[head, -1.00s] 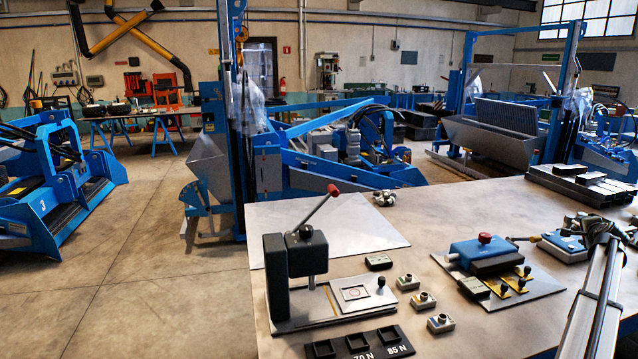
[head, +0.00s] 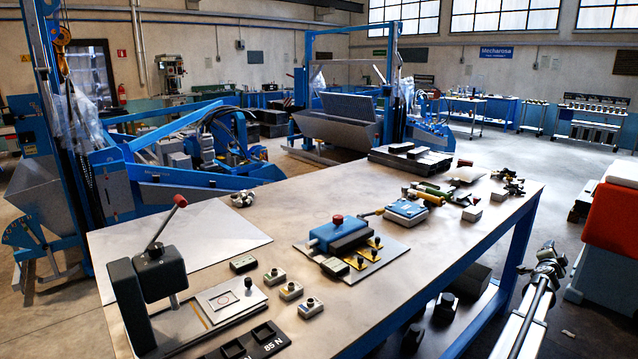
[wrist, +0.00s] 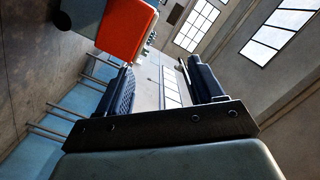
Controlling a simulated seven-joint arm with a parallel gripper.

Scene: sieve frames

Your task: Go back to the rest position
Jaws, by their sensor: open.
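My gripper (wrist: 163,88) is open in the wrist view. Its two dark fingers stand apart with nothing between them, and windows and wall show beyond the gap. In the head view my arm shows at the lower right, to the right of the workbench (head: 455,215) and apart from its edge. The jaws are too small to make out there. On the bench are a lever press (head: 150,285), a blue fixture (head: 340,235) on a plate and several small grey blocks, all away from my arm.
An orange-red and pale blue cabinet (head: 608,230) stands at the right; it also shows in the wrist view (wrist: 127,30). Dark bars (head: 410,160) lie at the bench's back. Blue machines (head: 170,165) stand behind it. Open floor lies between bench and cabinet.

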